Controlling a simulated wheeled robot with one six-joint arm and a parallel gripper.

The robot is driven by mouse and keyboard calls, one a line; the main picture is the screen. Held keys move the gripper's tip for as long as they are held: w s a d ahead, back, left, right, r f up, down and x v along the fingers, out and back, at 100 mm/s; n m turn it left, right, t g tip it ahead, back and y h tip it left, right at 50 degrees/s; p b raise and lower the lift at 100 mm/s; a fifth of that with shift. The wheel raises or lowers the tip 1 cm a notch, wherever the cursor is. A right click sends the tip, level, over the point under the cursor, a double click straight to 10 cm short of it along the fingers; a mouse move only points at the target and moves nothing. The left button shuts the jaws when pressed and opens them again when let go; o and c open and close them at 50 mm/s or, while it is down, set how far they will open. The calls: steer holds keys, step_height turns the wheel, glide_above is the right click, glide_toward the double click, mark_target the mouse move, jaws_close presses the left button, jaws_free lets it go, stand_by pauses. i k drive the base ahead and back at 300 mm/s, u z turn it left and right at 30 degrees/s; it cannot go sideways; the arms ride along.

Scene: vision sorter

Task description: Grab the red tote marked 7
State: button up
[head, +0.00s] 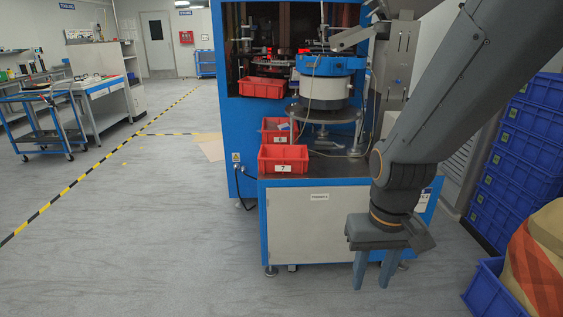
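The red tote marked 7 (283,158) sits at the front left corner of the blue machine's dark ledge in the head view. A white label with the 7 is on its front wall. My gripper (372,284) hangs to the right of the tote and lower, in front of the machine's cabinet. Its two fingers point down and stand apart, with nothing seen between them. A gap separates the gripper from the tote.
A second red tote (278,125) stands right behind, and another (262,87) is higher up inside the machine (245,155). Blue crates (512,160) are stacked at right, with a filled blue bin (483,290) before them. The grey floor (130,240) at left is clear.

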mark_target(283, 160)
steer(key=z, duration=0.05)
steer(key=i, duration=2.2)
steer(key=u, duration=0.1)
